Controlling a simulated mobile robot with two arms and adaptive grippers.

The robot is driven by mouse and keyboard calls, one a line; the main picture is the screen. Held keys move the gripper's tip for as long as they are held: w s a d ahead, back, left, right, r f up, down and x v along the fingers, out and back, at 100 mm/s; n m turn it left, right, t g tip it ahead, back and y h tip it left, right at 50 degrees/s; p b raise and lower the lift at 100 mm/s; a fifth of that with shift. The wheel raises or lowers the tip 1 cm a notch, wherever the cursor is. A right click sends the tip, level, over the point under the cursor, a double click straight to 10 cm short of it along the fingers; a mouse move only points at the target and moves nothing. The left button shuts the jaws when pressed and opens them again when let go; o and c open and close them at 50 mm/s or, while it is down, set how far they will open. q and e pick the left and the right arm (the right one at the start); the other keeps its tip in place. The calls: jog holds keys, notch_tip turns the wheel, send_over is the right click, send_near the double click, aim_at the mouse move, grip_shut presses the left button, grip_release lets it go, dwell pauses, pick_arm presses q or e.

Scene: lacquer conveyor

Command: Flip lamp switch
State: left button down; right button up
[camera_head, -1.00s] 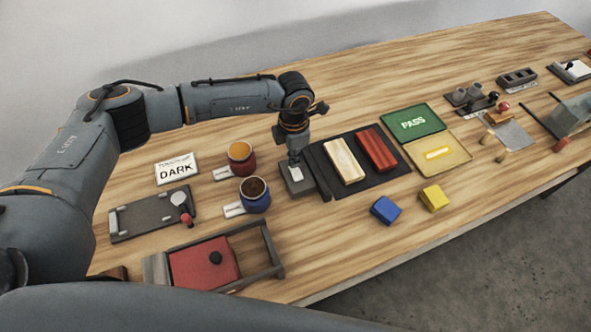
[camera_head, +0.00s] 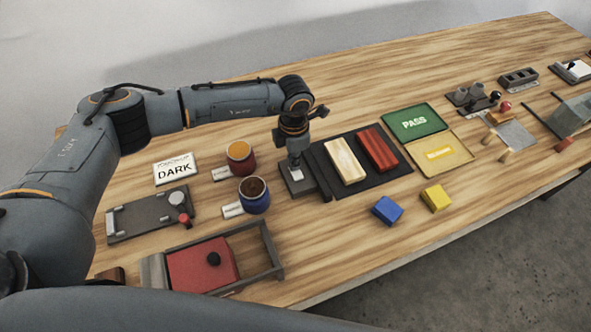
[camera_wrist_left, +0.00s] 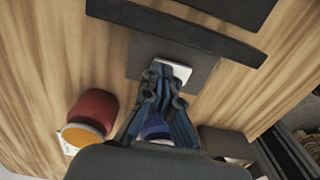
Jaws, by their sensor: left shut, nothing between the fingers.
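The lamp switch is a dark base plate (camera_head: 298,186) with a small white rocker (camera_head: 297,174), on the table just left of a black mat. My left gripper (camera_head: 295,163) points down over it, its fingertips at or just above the rocker. In the left wrist view the shut fingers (camera_wrist_left: 166,76) overlap the edge of the white rocker (camera_wrist_left: 181,72) on the grey plate (camera_wrist_left: 205,68). I cannot tell whether they touch. Nothing is between the fingers. My right gripper is not in view.
The black mat (camera_head: 318,160) bears a cream block (camera_head: 345,161) and a red block (camera_head: 377,149). Two pots (camera_head: 241,157) (camera_head: 253,195) stand left of the switch. A red box in a frame (camera_head: 202,266) is in front. Blue (camera_head: 386,210) and yellow (camera_head: 436,198) blocks lie right.

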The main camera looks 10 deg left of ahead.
pick_arm(q)
jog(key=shift+r+p, duration=1.8)
jog(key=shift+r, duration=1.7)
jog(key=shift+f, duration=0.1)
